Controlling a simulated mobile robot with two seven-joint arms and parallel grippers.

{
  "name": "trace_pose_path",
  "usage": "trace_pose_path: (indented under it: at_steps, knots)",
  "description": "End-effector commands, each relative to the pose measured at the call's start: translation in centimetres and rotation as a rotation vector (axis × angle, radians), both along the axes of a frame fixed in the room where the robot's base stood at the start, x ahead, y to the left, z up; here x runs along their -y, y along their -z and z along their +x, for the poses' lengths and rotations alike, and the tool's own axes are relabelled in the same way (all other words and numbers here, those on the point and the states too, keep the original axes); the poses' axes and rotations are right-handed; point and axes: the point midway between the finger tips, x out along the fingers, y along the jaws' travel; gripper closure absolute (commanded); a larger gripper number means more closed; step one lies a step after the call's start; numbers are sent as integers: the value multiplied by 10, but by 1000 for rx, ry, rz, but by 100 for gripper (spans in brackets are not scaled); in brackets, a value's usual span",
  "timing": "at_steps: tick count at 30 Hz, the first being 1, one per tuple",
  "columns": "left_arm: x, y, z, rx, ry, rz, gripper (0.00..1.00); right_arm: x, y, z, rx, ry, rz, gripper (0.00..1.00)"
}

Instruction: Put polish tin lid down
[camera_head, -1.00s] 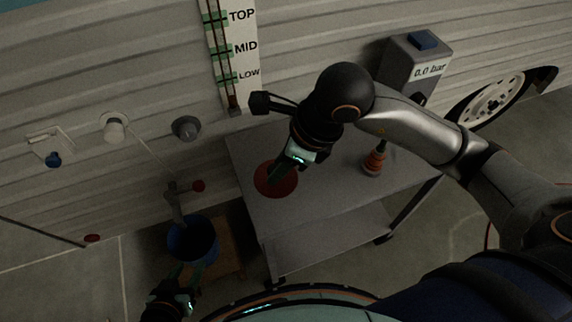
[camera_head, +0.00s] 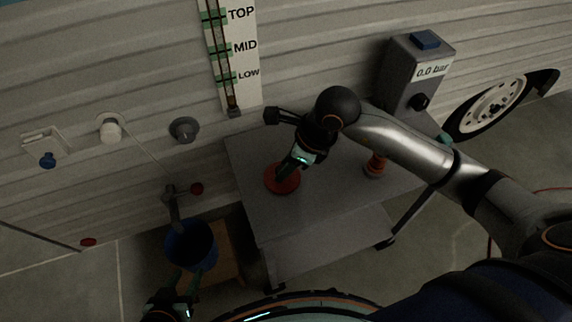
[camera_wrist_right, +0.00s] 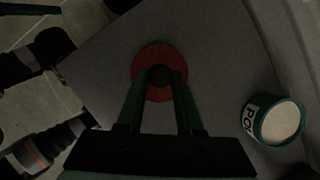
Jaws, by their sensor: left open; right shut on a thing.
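The polish tin lid (camera_head: 283,180) is a flat red disc with a dark knob, over the left part of the grey trolley top. My right gripper (camera_head: 285,172) is shut on the knob, and in the right wrist view the lid (camera_wrist_right: 160,52) shows beyond the two fingers (camera_wrist_right: 160,80). I cannot tell whether the lid touches the trolley top. In the right wrist view an open teal tin (camera_wrist_right: 273,122) with pale contents and a partly cut-off label stands to the right. My left gripper (camera_head: 186,280) is open and empty, low at the left, near a blue bucket.
The grey trolley (camera_head: 262,228) stands against the ribbed camper wall. The blue bucket (camera_head: 190,245) is at the left, and a grey gauge box (camera_head: 412,70) is behind. Bare trolley top surrounds the lid.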

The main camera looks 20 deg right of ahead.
Motion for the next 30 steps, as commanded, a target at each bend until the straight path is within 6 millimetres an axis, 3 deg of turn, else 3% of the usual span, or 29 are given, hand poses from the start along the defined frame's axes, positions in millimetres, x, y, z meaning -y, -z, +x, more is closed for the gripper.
trace_pose_path:
  at_steps: [8, 9, 17, 26, 30]
  knots:
    - [-1, -1, 3, 20, -2, 0, 50, 0, 2, 0, 0, 0, 0, 100]
    - [-1, -3, 4, 28, -2, 0, 50, 0, 2, 0, 0, 0, 0, 64]
    - [-2, -7, 6, 36, 1, 3, 50, 0, 2, 0, 0, 0, 0, 35]
    - [-2, -9, 8, 37, 3, 4, 50, 0, 0, 0, 0, 0, 0, 35]
    - [-2, -5, 2, 5, 4, 6, 50, 4, -14, -2, 4, 0, 0, 35]
